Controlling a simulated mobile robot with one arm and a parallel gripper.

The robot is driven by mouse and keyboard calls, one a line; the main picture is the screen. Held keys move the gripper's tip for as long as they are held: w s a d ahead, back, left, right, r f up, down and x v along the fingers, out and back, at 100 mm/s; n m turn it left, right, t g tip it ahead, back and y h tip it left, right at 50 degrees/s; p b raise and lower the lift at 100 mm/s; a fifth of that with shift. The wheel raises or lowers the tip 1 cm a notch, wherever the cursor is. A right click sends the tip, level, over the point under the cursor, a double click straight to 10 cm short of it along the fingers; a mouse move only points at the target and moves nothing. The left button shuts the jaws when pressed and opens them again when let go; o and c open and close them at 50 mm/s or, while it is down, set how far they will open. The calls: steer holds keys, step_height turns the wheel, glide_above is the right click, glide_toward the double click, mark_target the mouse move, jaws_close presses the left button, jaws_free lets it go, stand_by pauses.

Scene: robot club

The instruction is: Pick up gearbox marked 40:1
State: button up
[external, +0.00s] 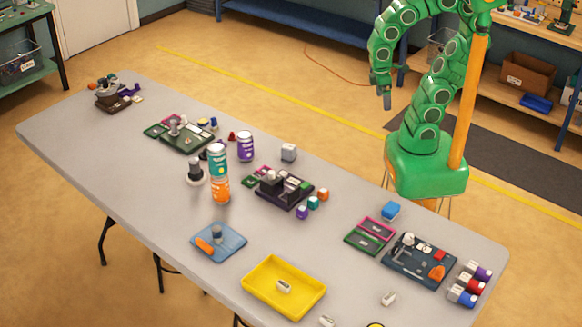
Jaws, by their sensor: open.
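My gripper (386,98) hangs from the green arm beyond the far edge of the table, high and clear of everything on it. It is open and empty. No 40:1 mark can be read, so I cannot tell which thing is that gearbox. Small box-like pieces in view are a grey block (289,151) near the far edge, a blue block (390,210), and a pale piece (284,286) in the yellow tray (253,288). Another pale piece (388,298) lies on the bare table.
The long grey table (125,185) holds stacked teal and orange cans (218,165), a purple can (245,146), a dark purple tray (284,203), a blue tray (230,250) and a dark board (410,278) with parts. Several coloured blocks (467,285) stand at the right end.

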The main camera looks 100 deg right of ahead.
steer(key=shift+c, duration=1.4)
